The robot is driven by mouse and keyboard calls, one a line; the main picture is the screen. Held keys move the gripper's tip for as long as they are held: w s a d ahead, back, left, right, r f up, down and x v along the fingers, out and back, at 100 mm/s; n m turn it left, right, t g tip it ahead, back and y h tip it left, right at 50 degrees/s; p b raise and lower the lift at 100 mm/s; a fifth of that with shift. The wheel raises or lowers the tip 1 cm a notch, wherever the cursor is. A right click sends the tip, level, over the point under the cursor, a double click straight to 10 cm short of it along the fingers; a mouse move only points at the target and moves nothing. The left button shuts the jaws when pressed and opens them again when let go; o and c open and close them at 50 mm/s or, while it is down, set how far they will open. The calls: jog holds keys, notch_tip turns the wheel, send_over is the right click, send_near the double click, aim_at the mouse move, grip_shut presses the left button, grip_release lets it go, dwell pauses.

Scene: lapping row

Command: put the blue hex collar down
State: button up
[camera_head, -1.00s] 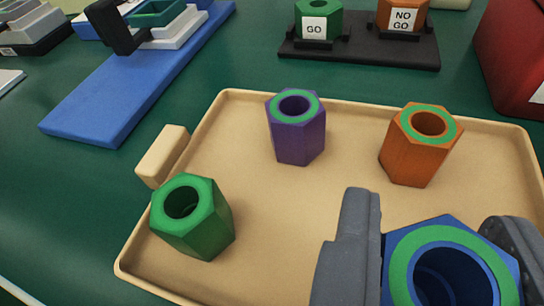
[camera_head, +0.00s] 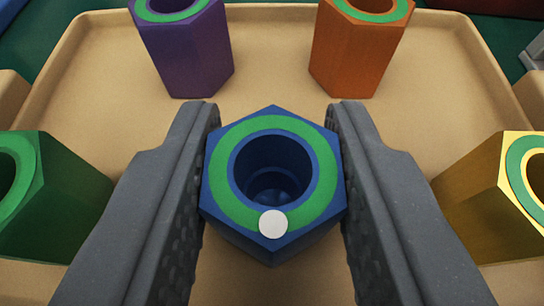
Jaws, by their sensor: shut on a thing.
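The blue hex collar (camera_head: 272,246) is upright between the two dark grey fingers of my gripper (camera_head: 272,180). My gripper is shut on it, with a finger against its left and right sides. Its top face has a green ring around a deep round bore, and a white round dot sits on the near part of the ring. The collar is over the middle of the tan tray (camera_head: 270,65). Its lower end is hidden from above, so I cannot tell whether it touches the tray floor.
A purple collar (camera_head: 185,55) stands at the back left and an orange collar (camera_head: 358,50) at the back right. A green collar (camera_head: 65,205) is at the left and a yellow collar (camera_head: 475,205) at the right. Bare tray floor lies between them.

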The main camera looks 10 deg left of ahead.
jog(key=o, duration=1)
jog(key=shift+c, duration=0.2)
jog(key=shift+s+r, duration=0.1)
jog(key=shift+s, duration=0.05)
jog(key=p+v, duration=0.2)
jog(key=v, duration=0.9)
jog(key=shift+s+d+p, duration=0.2)
jog(key=shift+s+p, duration=0.1)
jog(key=shift+s, duration=0.05)
jog(key=shift+r, duration=0.15)
